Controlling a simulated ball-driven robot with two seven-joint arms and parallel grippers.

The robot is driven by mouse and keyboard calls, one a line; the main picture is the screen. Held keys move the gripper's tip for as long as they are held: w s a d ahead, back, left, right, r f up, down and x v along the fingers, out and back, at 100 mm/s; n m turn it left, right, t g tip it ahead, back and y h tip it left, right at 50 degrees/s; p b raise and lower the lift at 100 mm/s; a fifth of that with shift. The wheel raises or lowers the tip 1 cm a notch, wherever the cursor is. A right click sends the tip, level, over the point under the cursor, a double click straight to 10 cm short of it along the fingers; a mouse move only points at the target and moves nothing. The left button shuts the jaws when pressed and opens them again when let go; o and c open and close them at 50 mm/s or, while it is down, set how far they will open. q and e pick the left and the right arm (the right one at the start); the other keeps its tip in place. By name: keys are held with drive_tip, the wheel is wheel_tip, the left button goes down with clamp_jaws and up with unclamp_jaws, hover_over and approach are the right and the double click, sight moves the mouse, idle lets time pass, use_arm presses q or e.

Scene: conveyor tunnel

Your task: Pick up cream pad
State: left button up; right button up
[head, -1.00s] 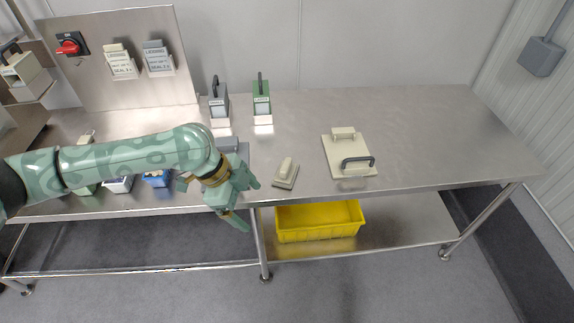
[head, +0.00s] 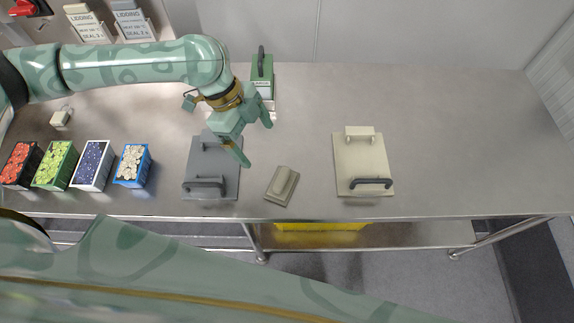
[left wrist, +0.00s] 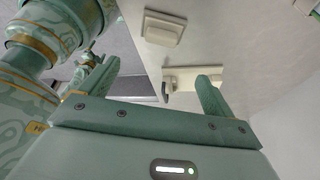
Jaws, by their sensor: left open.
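A small cream pad (head: 281,185) with a raised oblong grip lies slightly turned on the steel table, between a grey board and a larger cream board. It looks shaded and olive in the head view. In the left wrist view what looks like the same pad (left wrist: 163,28) lies beyond the fingers, near the top. My left gripper (head: 257,143) is open and empty, above the table, just behind and left of the pad in the head view. Its two spread fingers (left wrist: 155,85) show in the left wrist view, with nothing between them.
The grey board (head: 226,178) with a dark handle lies left of the pad. The larger cream board (head: 362,150) with a block and black handle lies right. Several filled bins (head: 92,165) stand at left. A green handled block (head: 262,72) stands behind. Table beyond is clear.

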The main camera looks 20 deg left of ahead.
use_arm(q)
drive_tip(key=b, duration=0.2)
approach(281, 177)
drive_tip(key=f, duration=0.1)
drive_tip(key=b+x, duration=0.1)
drive_tip(key=x, duration=0.3)
drive_tip(key=shift+d, duration=0.2)
drive_tip(key=shift+s+f, duration=0.1)
drive_tip(key=shift+d+f+b, duration=0.15)
drive_tip(key=shift+f+b, duration=0.1)
drive_tip(key=shift+b, duration=0.1)
drive_tip(key=b+x, duration=0.2)
drive_tip(key=x, duration=0.2)
drive_tip(key=shift+d+f, duration=0.15)
drive_tip(key=shift+f, duration=0.2)
drive_tip(key=shift+r, duration=0.1)
use_arm(e)
drive_tip(key=s+f, duration=0.3)
drive_tip(key=f, duration=0.2)
drive_tip(key=shift+f+g, duration=0.3)
drive_tip(key=shift+g, duration=0.1)
use_arm(q)
drive_tip(key=c, duration=0.8)
use_arm(e)
drive_tip(key=shift+s, duration=0.15)
